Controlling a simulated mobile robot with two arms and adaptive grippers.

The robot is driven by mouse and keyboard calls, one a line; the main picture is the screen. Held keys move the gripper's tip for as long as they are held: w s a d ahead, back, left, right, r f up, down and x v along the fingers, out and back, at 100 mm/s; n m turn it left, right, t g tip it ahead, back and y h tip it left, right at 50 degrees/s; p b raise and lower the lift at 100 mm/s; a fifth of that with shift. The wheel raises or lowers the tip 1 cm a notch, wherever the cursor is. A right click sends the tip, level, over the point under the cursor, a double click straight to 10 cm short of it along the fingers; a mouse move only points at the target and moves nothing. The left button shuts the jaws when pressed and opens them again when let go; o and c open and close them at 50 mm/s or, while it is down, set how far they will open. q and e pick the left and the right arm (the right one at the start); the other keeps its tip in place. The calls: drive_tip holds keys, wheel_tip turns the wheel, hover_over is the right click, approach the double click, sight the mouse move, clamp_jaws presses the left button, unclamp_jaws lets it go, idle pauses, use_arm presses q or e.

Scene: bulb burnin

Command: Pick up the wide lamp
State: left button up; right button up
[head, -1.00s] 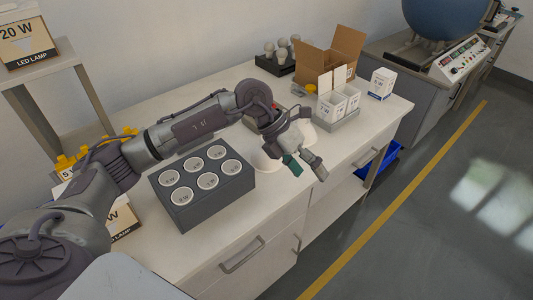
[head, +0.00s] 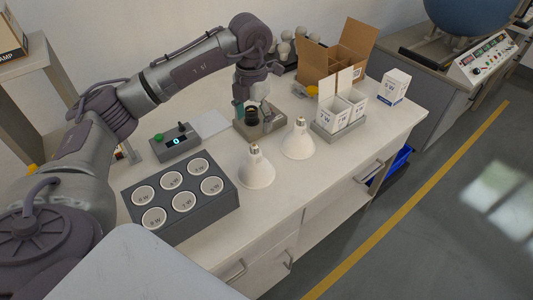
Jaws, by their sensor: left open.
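Two white flared lamps with metal screw caps stand cap-up on the bench. The nearer wide lamp (head: 257,171) is left of and in front of the other wide lamp (head: 298,142). They look alike and stand apart. My left gripper (head: 254,112) is open and points down over a grey socket fixture (head: 246,132), behind and between the two lamps. It does not touch either lamp. Its fingers partly hide the fixture, and whether they touch it I cannot tell. My right gripper is out of view.
A dark block with several labelled cups (head: 181,226) stands left of the lamps. A control box with a display (head: 176,143) is behind it. White cartons in a grey tray (head: 340,122) and an open cardboard box (head: 338,52) stand to the right. The bench front is clear.

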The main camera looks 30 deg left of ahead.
sight(254, 153)
use_arm(q)
drive_tip(key=shift+w+f, duration=0.1)
drive_tip(key=shift+w, duration=0.3)
drive_tip(key=shift+w+f, duration=0.1)
drive_tip(key=shift+f, duration=0.25)
drive_tip(key=f, duration=0.2)
drive_tip(key=f+p, duration=0.1)
drive_tip(key=f, duration=0.3)
drive_tip(key=shift+s+f, duration=0.4)
drive_tip(key=shift+w+f+p, duration=0.1)
drive_tip(key=shift+f+p, duration=0.2)
drive_tip(key=f, duration=0.1)
drive_tip(key=f+p, duration=0.1)
drive_tip(key=f, duration=0.2)
drive_tip(key=shift+a+p, duration=0.25)
drive_tip(key=shift+p, duration=0.15)
drive_tip(key=shift+f, duration=0.6)
drive_tip(key=shift+c, duration=0.8)
clamp_jaws()
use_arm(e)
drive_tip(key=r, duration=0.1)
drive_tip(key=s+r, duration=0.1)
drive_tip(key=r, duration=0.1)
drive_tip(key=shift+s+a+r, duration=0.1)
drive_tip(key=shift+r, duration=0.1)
